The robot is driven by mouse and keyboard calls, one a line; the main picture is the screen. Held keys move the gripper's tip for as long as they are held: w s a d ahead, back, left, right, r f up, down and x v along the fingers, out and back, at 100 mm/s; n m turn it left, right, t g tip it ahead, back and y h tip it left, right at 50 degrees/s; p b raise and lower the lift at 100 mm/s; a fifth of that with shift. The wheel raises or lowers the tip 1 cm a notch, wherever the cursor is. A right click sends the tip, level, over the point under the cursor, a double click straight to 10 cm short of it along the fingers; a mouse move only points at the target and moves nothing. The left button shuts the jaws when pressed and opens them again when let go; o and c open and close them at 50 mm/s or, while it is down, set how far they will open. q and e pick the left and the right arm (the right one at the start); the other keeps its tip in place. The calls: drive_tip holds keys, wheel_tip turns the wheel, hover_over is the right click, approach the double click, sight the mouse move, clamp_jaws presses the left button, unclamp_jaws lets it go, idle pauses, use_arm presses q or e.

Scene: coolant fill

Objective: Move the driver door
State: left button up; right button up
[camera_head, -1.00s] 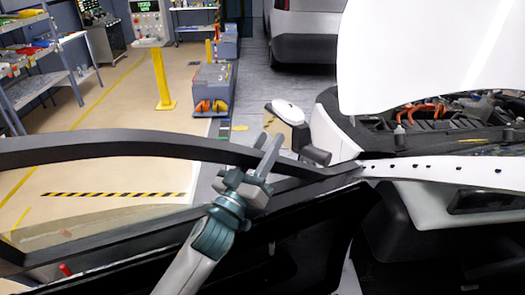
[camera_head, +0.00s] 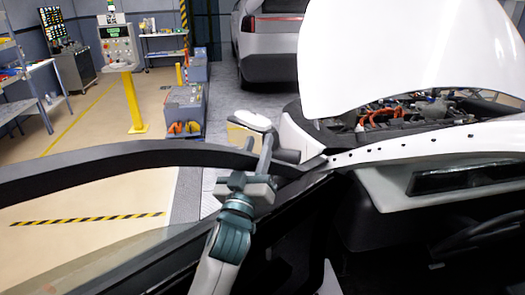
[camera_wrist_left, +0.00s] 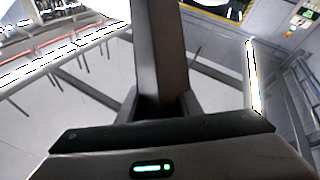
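The driver door (camera_head: 120,159) stands open across the left and lower foreground. I see its dark window frame, glass and dark inner panel. Its frame runs right toward the white car's body (camera_head: 430,150). The door mirror (camera_head: 256,121) shows beyond the frame. My left gripper (camera_head: 260,150) is at the door, its two fingers pointing up with a gap between them, overlapping the frame just below the mirror. I cannot tell if it touches the frame. Its body also shows in the left wrist view (camera_wrist_left: 155,150). My right gripper is not in view.
The car's raised white hood (camera_head: 400,50) and engine bay stand at right. A yellow-post control console (camera_head: 130,75), a grey floor unit (camera_head: 185,110) and another vehicle (camera_head: 270,45) are farther back. Open floor with a striped line (camera_head: 85,219) shows through the window.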

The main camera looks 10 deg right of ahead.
use_arm(q)
drive_tip(key=o, duration=0.3)
drive_tip(key=shift+w+a+r, duration=0.1)
drive_tip(key=shift+w+a, duration=0.1)
drive_tip(key=shift+a, duration=0.05)
drive_tip(key=shift+o, duration=0.2)
drive_tip(key=shift+s+d, duration=0.1)
drive_tip(key=shift+s, duration=0.1)
drive_tip(key=shift+s+d, duration=0.1)
drive_tip(key=shift+d, duration=0.25)
drive_tip(key=shift+a, duration=0.1)
drive_tip(key=shift+s+a+f, duration=0.2)
drive_tip(key=shift+s+f, duration=0.15)
drive_tip(key=shift+s, duration=0.1)
drive_tip(key=v, duration=1.6)
